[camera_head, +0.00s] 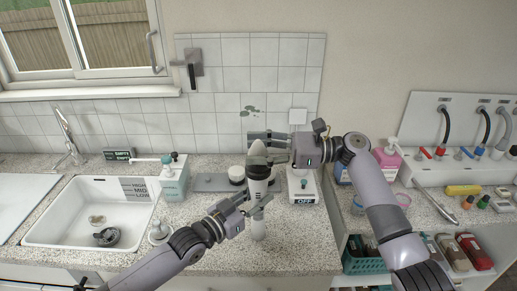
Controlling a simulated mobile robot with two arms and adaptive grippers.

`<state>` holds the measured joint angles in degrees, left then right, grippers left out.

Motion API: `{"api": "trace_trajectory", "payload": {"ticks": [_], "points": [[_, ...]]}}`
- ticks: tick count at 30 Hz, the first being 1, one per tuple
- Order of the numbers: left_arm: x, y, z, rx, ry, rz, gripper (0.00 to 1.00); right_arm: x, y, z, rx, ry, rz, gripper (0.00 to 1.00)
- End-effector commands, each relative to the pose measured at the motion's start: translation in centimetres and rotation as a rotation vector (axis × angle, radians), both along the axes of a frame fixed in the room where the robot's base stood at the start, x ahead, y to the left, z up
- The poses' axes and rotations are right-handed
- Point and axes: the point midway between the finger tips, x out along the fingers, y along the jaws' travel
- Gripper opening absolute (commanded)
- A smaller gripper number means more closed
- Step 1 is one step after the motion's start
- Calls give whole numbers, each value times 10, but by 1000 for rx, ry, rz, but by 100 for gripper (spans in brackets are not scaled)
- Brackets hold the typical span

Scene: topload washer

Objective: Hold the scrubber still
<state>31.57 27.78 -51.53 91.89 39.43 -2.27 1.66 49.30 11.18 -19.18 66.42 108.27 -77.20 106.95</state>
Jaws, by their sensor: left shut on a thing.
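The scrubber (258,171) stands upright near the middle of the view, with a grey pointed top, a dark band and a pale lower end. My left gripper (257,207) comes in from the lower left and is shut on the scrubber's lower body. My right gripper (262,144) comes in from the right at the height of the scrubber's top. Its fingers are apart, with the pointed top between or just in front of them; I cannot tell whether they touch it. The fingers hide part of the scrubber.
A white sink (60,225) is at the left, with a teal-labelled pump bottle (174,180) beside it. A white device marked OFF (303,190) stands right of the scrubber. A pink bottle (387,160) is behind my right arm. Speckled counter (215,258) is clear at the front.

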Motion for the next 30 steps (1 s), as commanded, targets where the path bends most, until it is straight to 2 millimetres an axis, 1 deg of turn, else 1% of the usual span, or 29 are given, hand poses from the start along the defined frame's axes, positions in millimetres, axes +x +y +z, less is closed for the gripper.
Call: {"api": "trace_trajectory", "payload": {"ticks": [1, 2, 10, 14, 17, 24, 27, 30], "points": [[0, 0, 0, 1, -1, 1, 0, 0, 0, 0, 0, 0, 0, 55], [0, 0, 0, 1, -1, 1, 0, 0, 0, 0, 0, 0, 0, 57], [0, 0, 0, 1, -1, 1, 0, 0, 0, 0, 0, 0, 0, 57], [0, 0, 0, 1, -1, 1, 0, 0, -7, 0, 0, 1, -1, 57], [0, 1, 0, 1, -1, 1, 0, 1, -22, 0, -1, 1, -4, 57], [0, 0, 0, 1, -1, 1, 0, 1, -74, 0, -1, 1, -4, 57], [0, 0, 0, 1, -2, 1, 0, 1, -93, 0, -1, 0, -3, 57], [0, 0, 0, 1, -2, 1, 0, 0, -107, -1, 0, 2, -2, 57]]}}
